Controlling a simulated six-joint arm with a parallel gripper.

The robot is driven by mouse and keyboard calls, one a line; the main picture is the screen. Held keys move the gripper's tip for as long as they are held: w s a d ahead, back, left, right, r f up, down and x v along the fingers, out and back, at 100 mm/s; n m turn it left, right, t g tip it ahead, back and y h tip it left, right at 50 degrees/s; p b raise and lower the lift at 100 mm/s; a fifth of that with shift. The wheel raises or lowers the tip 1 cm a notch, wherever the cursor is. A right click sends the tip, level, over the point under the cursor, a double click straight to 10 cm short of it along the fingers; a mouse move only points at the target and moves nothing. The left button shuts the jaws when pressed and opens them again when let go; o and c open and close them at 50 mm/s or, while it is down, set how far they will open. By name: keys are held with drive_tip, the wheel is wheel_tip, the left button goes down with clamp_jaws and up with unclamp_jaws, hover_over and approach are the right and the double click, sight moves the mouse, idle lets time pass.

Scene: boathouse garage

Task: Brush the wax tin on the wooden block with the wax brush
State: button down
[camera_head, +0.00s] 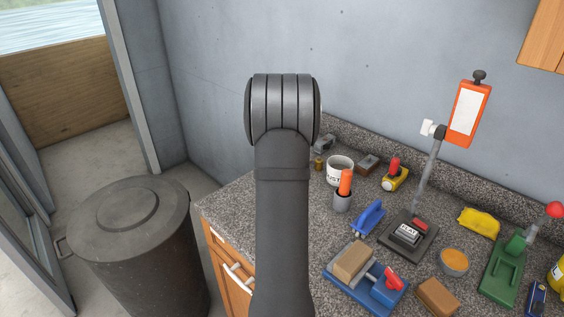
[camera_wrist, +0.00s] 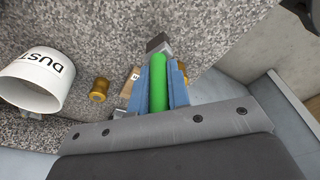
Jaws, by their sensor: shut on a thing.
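My gripper (camera_wrist: 160,80) is hidden behind my arm in the head view. In the wrist view its blue fingers are shut on a green handle (camera_wrist: 158,92) with a grey squarish end. It looks like a brush, but bristles cannot be made out. A round, open tin with orange contents (camera_head: 454,258), likely the wax tin, stands on the counter at the right. One wooden block (camera_head: 354,260) sits in a blue vise (camera_head: 374,292); another (camera_head: 437,296) lies in front of the tin. Which block the task means cannot be told.
A white mug (camera_head: 340,167) and a cup holding an orange handle (camera_head: 345,182) stand beside my arm; the mug also shows in the wrist view (camera_wrist: 42,88). An orange-framed board on a post (camera_head: 467,112) rises behind the tin. A dark bin (camera_head: 135,250) stands left.

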drive_tip(key=s+d+r+n+y, duration=0.1)
drive_tip(key=s+d+r+n, duration=0.25)
drive_tip(key=s+d, duration=0.5)
drive_tip(key=s+d+r+n, duration=0.3)
drive_tip(key=s+d+r, duration=0.2)
drive_tip(key=s+d, duration=0.35)
drive_tip(key=s+d+m+h, duration=0.1)
drive_tip(key=s+d+m, duration=0.2)
drive_tip(key=s+d, duration=0.85)
drive_tip(key=s+d+m, duration=0.4)
drive_tip(key=s+d, duration=0.3)
drive_tip(key=d, duration=0.9)
drive_tip(key=shift+s+a+f, duration=0.1)
drive_tip(key=shift+a+f, duration=0.05)
drive_tip(key=shift+f, duration=1.45)
drive_tip(key=shift+a+f, duration=0.1)
drive_tip(key=shift+f, duration=1.45)
drive_tip(key=shift+f, duration=0.6)
wheel_tip(320, 180, up, 7)
